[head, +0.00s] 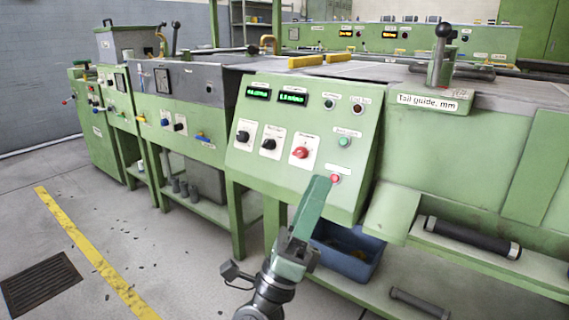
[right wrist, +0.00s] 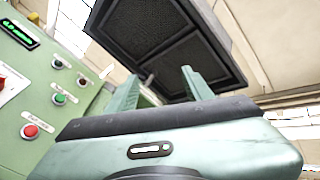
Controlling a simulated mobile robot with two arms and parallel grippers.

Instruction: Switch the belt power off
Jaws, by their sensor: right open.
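The sloped green control panel (head: 305,130) stands in the middle of the head view. It carries two black rotary knobs (head: 243,136) and a red knob (head: 300,152) on white plates. To their right are a green button (head: 344,142) and, lower, a red button (head: 335,178). The labels are too small to read surely, so I cannot tell which control is belt power. My right gripper (head: 318,188) is in front of the panel's lower part, just left of the red button in the picture. In the right wrist view its fingers (right wrist: 162,90) are apart and empty, with the red button (right wrist: 30,131) to the left.
Two green-lit displays (head: 291,98) are at the panel's top. A blue bin (head: 347,252) sits below the panel. A dark roller (head: 470,238) lies on the shelf at right. A dark panel (right wrist: 165,45) is beyond the fingers in the wrist view. Floor at left is open.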

